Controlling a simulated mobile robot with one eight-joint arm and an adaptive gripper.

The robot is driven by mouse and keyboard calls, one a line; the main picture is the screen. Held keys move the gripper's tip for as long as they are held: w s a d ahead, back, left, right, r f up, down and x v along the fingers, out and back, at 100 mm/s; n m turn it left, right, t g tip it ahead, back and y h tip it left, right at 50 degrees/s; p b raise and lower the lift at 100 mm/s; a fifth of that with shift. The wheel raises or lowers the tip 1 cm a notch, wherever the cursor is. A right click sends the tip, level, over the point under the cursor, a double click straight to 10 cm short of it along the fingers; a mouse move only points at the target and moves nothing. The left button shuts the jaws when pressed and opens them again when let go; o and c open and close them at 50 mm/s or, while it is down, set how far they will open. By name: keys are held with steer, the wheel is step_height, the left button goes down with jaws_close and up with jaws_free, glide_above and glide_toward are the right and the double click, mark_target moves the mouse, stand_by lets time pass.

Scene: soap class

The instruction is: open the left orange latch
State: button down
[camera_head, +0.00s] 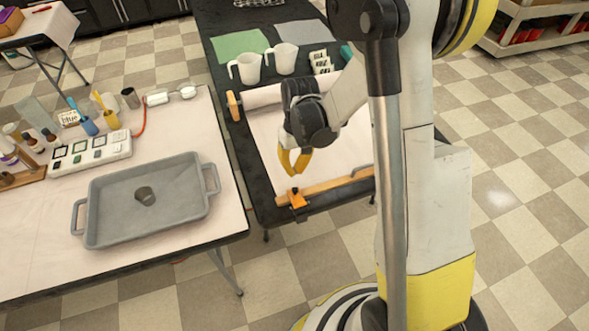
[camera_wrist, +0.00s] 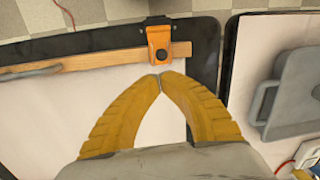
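An orange latch (camera_head: 298,199) sits at the left end of a wooden bar (camera_head: 335,186) along the near edge of the black table. In the wrist view the latch (camera_wrist: 159,44) is at top centre, on the end of the bar (camera_wrist: 95,62), with a dark part at its middle. A second orange-brown piece (camera_head: 234,106) is at the far left edge of the white sheet. My gripper (camera_head: 293,172) has its yellow fingertips together, with nothing between them. In the wrist view the tips (camera_wrist: 161,76) are just below the latch, apart from it in the picture.
A grey metal handle (camera_wrist: 30,71) is on the bar. A white table on the left holds a grey tray (camera_head: 107,201) with a small dark cup in it. Two white mugs (camera_head: 247,68) stand farther back on the black table. A gap separates the two tables.

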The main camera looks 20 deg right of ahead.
mark_target(296, 196)
steer(key=f, duration=0.2)
steer(key=f+b, duration=0.1)
steer(key=f, duration=0.1)
steer(key=f+b, duration=0.1)
steer(key=f, duration=0.1)
steer(key=shift+s+a+f, duration=0.2)
steer(key=shift+a+f, duration=0.05)
steer(key=shift+f, duration=0.05)
steer(key=shift+w+r, duration=0.1)
steer(key=shift+w, duration=0.05)
